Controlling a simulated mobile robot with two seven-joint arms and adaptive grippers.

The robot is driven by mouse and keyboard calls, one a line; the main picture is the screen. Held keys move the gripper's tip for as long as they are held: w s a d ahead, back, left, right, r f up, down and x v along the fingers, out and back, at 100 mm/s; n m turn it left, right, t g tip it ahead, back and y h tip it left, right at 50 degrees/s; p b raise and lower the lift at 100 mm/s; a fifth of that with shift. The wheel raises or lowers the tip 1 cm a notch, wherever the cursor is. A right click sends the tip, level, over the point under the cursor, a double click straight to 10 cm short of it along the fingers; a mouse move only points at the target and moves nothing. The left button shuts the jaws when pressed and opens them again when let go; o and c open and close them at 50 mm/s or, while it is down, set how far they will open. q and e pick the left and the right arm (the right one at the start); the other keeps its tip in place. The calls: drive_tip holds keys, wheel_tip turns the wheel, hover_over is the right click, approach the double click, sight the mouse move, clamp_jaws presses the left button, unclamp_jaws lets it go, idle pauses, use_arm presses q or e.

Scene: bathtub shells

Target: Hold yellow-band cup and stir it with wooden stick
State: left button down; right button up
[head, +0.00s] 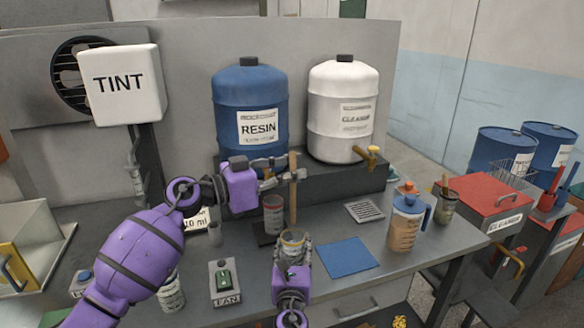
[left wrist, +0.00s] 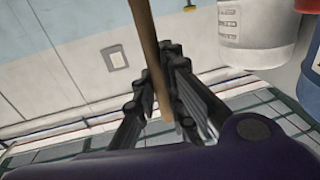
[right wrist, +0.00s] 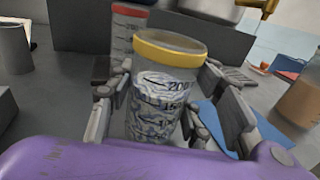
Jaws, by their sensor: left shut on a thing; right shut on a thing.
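My left gripper (head: 284,178) is shut on the wooden stick (head: 293,205), which hangs about upright. The left wrist view shows the stick (left wrist: 150,48) between the fingers (left wrist: 165,95). In the head view, the stick's lower end shows just above the rim of the yellow-band cup (head: 293,238). My right gripper (head: 293,268) is shut on this cup, near the front of the bench. In the right wrist view, the clear graduated cup (right wrist: 158,100) stands upright between the fingers with grey streaks on its wall. No stick shows in it there.
A red-band cup (head: 272,215) stands behind the yellow-band cup. A blue mat (head: 346,257) lies to the right, with a jug (head: 405,228) beyond it. The resin drum (head: 250,105) and cleaner drum (head: 342,110) stand on the ledge behind. A fan switch box (head: 223,283) sits at left.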

sight(291, 222)
use_arm(q)
drive_tip(key=shift+f, duration=7)
drive_tip(key=shift+a, duration=0.15)
